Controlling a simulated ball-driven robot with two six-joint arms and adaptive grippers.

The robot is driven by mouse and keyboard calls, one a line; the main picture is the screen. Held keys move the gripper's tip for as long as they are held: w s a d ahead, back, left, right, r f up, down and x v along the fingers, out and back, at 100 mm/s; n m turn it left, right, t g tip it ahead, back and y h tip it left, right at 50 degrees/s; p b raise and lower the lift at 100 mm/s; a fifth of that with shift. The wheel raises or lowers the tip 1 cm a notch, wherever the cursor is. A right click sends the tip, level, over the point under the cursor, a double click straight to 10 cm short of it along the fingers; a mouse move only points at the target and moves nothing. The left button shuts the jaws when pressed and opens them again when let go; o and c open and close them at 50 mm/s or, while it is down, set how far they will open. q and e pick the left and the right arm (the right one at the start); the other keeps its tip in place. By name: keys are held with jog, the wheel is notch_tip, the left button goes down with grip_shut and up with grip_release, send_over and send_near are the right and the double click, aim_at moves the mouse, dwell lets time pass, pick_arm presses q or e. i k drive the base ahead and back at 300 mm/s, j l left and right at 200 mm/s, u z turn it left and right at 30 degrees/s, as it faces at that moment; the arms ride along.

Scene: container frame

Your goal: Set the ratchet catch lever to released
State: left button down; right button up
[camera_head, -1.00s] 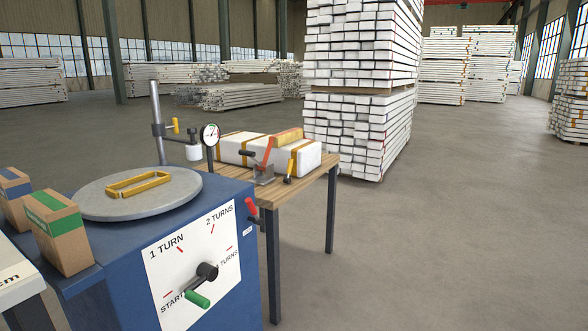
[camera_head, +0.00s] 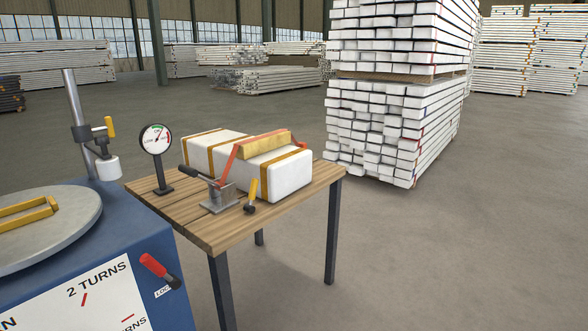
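On a wooden table (camera_head: 215,236) a white wrapped block (camera_head: 291,180) lies with brown bands around it. A grey metal bracket (camera_head: 222,197) stands in front of it, with a black-handled lever (camera_head: 196,178) sticking out to the left. An orange-red strap or arm runs from the bracket up over a yellow piece (camera_head: 263,144) on the block. A small yellow lever (camera_head: 252,191) with a black knob at its foot stands upright beside the bracket. Which of these levers is the ratchet catch, and its setting, I cannot tell. Neither gripper is in view.
A dial gauge (camera_head: 156,140) stands at the table's left corner. At left is a blue cabinet (camera_head: 150,245) with a round grey plate (camera_head: 75,225) and a red-handled lever (camera_head: 160,270). A tall stack of white beams (camera_head: 375,130) stands behind. The floor at right is clear.

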aim_at(248, 207)
jog(key=i+l, duration=0.4)
jog(key=i+l+u, duration=0.1)
jog(key=i+l, duration=0.3)
jog(key=l, duration=0.15)
jog(key=i+l, duration=0.4)
jog(key=l+u, duration=0.05)
